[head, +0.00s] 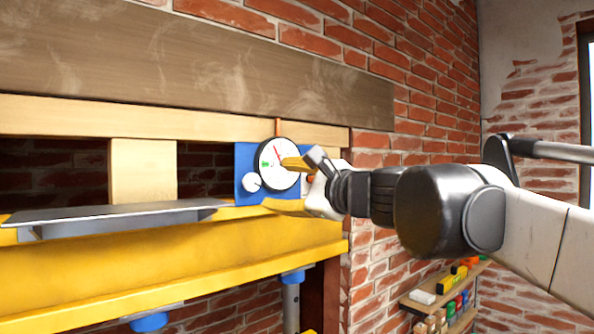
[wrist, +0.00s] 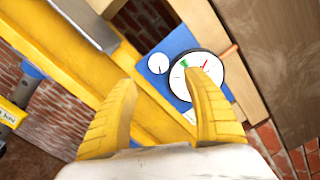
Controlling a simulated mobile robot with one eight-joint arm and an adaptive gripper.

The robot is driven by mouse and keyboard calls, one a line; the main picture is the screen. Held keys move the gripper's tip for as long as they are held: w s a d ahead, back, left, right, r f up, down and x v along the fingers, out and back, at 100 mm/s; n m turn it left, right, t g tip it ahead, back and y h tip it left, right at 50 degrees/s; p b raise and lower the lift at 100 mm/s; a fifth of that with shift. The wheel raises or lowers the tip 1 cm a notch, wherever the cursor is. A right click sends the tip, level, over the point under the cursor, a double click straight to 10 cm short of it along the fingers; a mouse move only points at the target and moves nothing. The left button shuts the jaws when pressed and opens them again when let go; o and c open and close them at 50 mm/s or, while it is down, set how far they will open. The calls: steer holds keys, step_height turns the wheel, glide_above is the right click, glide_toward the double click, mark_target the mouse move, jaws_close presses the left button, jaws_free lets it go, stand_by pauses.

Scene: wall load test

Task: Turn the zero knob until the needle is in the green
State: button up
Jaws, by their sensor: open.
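A round gauge (head: 268,176) with a black rim and white face is mounted on a blue panel (head: 245,158). Its red needle (head: 276,153) points up, outside the green mark (head: 265,163) to its left. A small white knob (head: 251,183) with a dark mark sits lower left of the gauge. My gripper (head: 284,186) is open and empty, and its upper finger covers part of the dial. In the wrist view, the knob (wrist: 157,63) lies beyond the fingertips (wrist: 162,86), apparently clear of them; the right finger covers part of the gauge (wrist: 205,66).
A yellow beam (head: 170,255) with a grey metal shelf (head: 110,214) runs left below the panel. A wooden board (head: 190,60) crosses above. A small shelf of coloured items (head: 450,290) hangs at lower right on the brick wall.

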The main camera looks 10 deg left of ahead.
mark_target(254, 182)
steer(key=p+x, duration=0.2)
steer(key=x, duration=0.8)
steer(key=shift+f+p, duration=0.1)
steer(key=shift+p, duration=0.3)
steer(key=shift+s, duration=0.1)
steer(key=c, duration=1.2)
steer(key=shift+n, duration=0.4)
steer(key=shift+c, duration=0.2)
steer(key=n+b, duration=0.1)
steer(key=n, duration=1.1)
steer(key=shift+n, duration=0.4)
